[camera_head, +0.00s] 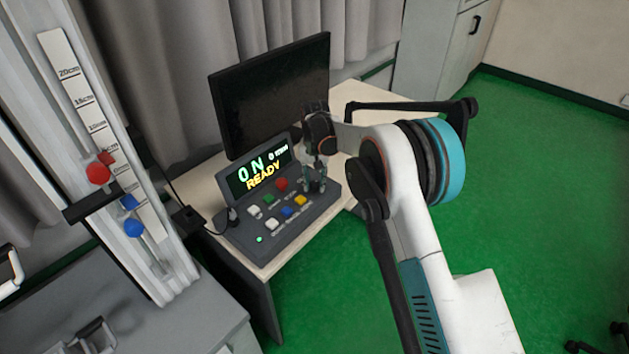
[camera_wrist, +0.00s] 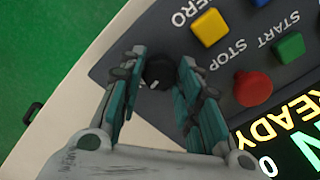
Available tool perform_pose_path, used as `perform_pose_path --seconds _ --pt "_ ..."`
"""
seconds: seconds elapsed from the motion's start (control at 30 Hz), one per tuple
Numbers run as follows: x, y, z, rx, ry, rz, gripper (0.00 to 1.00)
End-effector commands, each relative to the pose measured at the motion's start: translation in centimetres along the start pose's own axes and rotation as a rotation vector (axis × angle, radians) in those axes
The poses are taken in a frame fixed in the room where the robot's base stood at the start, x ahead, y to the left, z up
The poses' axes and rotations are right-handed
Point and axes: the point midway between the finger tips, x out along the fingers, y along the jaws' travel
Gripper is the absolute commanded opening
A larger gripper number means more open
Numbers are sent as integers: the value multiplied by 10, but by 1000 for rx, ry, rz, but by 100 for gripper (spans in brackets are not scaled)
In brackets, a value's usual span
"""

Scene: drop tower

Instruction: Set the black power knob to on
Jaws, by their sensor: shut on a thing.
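The black power knob (camera_wrist: 158,71) sits near the corner of the dark control box. In the wrist view my gripper (camera_wrist: 158,80) has its two fingers on either side of the knob, closed on it. A light mark shows on the knob's face. In the head view my gripper (camera_head: 315,184) is at the right end of the control box (camera_head: 270,238) and hides the knob. The box's display (camera_head: 260,172) reads "ON" and "READY", with smaller text to the right. A small green light (camera_head: 259,239) glows at the box's front left.
Beside the knob are a yellow button (camera_wrist: 209,27), a red button (camera_wrist: 253,88) and a green button (camera_wrist: 288,47). A black monitor (camera_head: 270,95) stands behind the box. A drop tower with a scale (camera_head: 85,100), a red ball (camera_head: 98,173) and a blue ball (camera_head: 133,226) stands left.

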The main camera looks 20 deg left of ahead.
Motion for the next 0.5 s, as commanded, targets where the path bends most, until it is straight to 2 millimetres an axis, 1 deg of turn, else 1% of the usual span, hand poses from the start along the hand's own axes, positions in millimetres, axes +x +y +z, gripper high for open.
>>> perform_pose_path --seconds 0.2,0.5 --pt "0 0 0 129 1 0 8" --pt "0 0 0 218 1 0 8"
